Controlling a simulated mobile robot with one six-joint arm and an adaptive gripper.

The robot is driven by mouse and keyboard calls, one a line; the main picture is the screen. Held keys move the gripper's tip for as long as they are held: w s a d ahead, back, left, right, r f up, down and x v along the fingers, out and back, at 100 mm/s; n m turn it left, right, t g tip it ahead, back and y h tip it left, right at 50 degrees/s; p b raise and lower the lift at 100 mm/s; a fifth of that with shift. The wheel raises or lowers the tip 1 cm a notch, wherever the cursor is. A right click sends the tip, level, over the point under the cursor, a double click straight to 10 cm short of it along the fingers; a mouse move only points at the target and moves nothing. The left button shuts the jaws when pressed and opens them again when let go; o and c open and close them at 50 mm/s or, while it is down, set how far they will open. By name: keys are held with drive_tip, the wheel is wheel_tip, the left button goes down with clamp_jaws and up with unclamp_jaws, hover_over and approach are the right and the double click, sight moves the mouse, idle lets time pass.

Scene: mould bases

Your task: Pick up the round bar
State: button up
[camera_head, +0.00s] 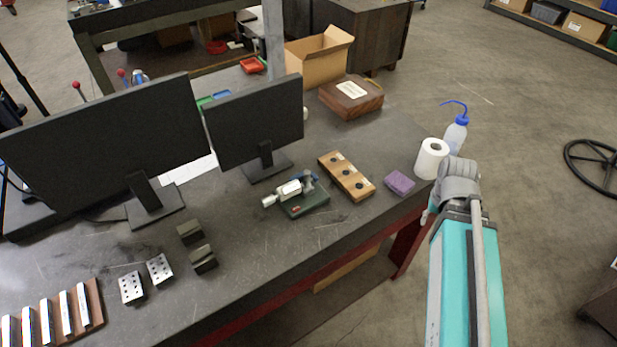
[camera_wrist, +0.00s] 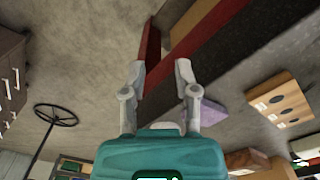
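I cannot pick out a loose round bar for certain in either view. A silver cylindrical part (camera_head: 290,190) lies on a dark green base (camera_head: 305,205) on the bench; I cannot tell whether it is a separate bar or part of a device. A wooden block with several dark round spots (camera_head: 345,177) lies to its right, and it also shows in the wrist view (camera_wrist: 278,101). My gripper (camera_wrist: 161,72) is open and empty in the wrist view, with the bench edge and floor beyond its fingers. In the head view my arm hides most of it.
The dark bench (camera_head: 330,235) carries two monitors (camera_head: 255,120), a purple sponge (camera_head: 399,183), a white roll (camera_head: 432,158), a squeeze bottle (camera_head: 456,133), a wooden box (camera_head: 351,97) and drilled metal blocks (camera_head: 131,287).

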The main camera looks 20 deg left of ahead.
drive_tip(key=w+a+r+n+p, duration=0.25)
drive_tip(key=a+r+p, duration=0.2)
drive_tip(key=a, duration=0.45)
drive_tip(key=w+a+r+n+p, duration=0.25)
drive_tip(key=a+r+p, duration=0.2)
drive_tip(key=a, duration=0.45)
wheel_tip(320, 180, up, 6)
drive_tip(key=n+p, duration=0.3)
drive_tip(key=p, duration=0.3)
hover_over(307, 172)
drive_tip(key=shift+s+d+r, duration=0.15)
wheel_tip(307, 172, down, 9)
drive_tip(key=b, duration=0.8)
drive_tip(key=shift+r+b, duration=0.2)
drive_tip(key=shift+b, duration=0.15)
drive_tip(key=shift+f, duration=0.1)
drive_tip(key=f+b, duration=0.3)
drive_tip(key=shift+a+f, duration=0.2)
drive_tip(key=shift+f+m+b, duration=0.3)
drive_tip(key=shift+f+b, duration=0.55)
drive_tip(key=shift+b, duration=0.25)
